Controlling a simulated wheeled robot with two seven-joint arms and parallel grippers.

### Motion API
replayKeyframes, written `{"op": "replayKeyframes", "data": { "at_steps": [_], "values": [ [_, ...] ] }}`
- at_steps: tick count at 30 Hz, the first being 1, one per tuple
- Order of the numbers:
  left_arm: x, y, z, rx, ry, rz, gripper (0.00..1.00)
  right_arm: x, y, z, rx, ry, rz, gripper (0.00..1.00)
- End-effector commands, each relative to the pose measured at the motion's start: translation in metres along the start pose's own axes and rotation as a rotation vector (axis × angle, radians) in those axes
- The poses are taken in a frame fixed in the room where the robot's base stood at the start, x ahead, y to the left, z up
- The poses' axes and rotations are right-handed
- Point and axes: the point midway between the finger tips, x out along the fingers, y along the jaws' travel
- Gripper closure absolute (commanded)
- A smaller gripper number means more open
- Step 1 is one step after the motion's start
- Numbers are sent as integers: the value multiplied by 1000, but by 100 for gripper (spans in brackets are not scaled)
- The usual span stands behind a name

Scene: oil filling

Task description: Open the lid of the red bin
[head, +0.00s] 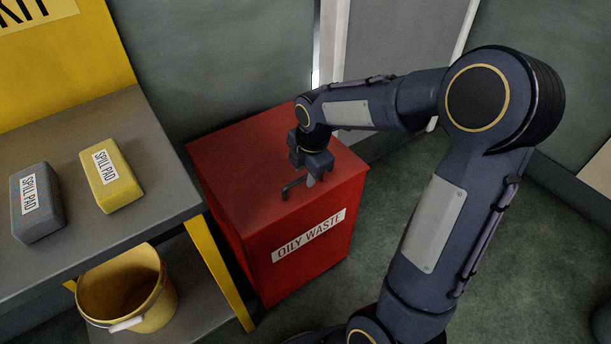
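The red bin (315,272) stands on the floor in the middle of the head view, with an "OILY WASTE" label on its front. Its red lid (235,160) lies flat and closed on top. A dark handle (291,187) sits near the lid's front edge. My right gripper (312,178) points down over the lid, at the right end of the handle. Its fingers partly hide that end, and I cannot tell whether they are closed on it. My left gripper is not in view.
A grey-topped table (130,235) stands left of the bin, with a grey spill pad (37,203) and a yellow spill pad (111,177) on it. A yellow bucket (150,305) sits on its lower shelf.

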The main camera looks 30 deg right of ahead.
Motion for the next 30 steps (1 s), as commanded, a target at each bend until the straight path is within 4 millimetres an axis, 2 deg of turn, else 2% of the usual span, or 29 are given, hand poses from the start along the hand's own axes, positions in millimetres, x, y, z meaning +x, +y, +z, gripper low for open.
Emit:
{"op": "replayKeyframes", "data": {
  "at_steps": [3,11,18,19,30],
  "values": [
    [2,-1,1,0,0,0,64,7,0,0,1,0,0,66],
    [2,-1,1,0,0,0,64,7,0,0,1,0,1,67],
    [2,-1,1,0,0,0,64,7,0,0,1,0,1,99],
    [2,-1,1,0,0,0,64,7,0,0,1,0,1,100],
    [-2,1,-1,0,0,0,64,3,1,0,1,0,-5,100]
  ]
}}
